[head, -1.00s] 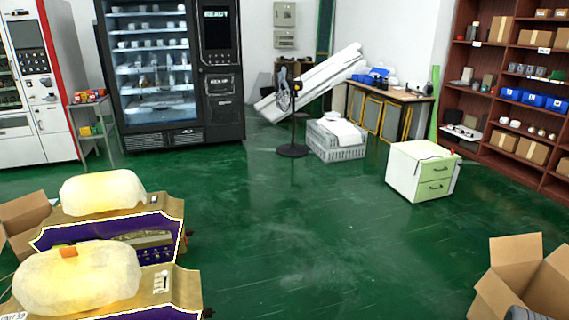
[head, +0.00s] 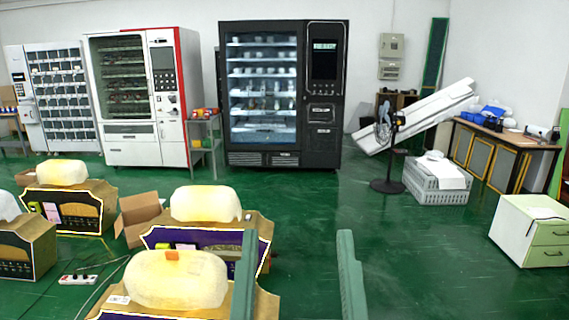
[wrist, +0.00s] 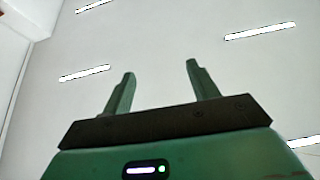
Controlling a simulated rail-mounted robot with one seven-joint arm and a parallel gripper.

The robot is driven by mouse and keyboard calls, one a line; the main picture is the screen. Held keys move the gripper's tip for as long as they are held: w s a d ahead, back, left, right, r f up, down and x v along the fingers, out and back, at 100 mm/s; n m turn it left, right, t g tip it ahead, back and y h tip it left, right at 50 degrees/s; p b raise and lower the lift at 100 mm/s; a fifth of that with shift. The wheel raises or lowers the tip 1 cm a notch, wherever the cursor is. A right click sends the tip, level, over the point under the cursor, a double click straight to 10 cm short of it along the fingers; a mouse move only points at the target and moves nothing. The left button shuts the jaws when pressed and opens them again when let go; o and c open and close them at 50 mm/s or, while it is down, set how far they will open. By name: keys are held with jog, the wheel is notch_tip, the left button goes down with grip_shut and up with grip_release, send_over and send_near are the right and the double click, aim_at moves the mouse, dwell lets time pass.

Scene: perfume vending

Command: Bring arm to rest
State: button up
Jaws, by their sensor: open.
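My gripper (head: 297,270) shows at the bottom centre of the head view, with its two green fingers pointing up and a wide gap between them. The gap is empty, with green floor behind it. In the wrist view my gripper (wrist: 157,85) is also open and empty, with its fingers apart. Behind them is only a pale ceiling with bright strip lights (wrist: 260,31). Neither finger touches anything that I can see. The rest of my arm is out of the head view.
Cartons with pale rounded tops, such as this one (head: 178,279), stand at the lower left, the closest beside my gripper in the picture. A black vending machine (head: 325,145), a fan (head: 388,150), a grey crate (head: 436,180) and a pale cabinet (head: 530,235) stand farther back. The floor (head: 420,270) at lower right is clear.

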notch_tip(320, 180, up, 40)
jog(key=s+a+y+p, duration=0.1)
jog(key=s+a+p, duration=0.1)
jog(key=p, duration=3.6)
jog(key=shift+s+t, duration=0.35)
jog(key=shift+t, duration=0.05)
jog(key=shift+f, duration=0.1)
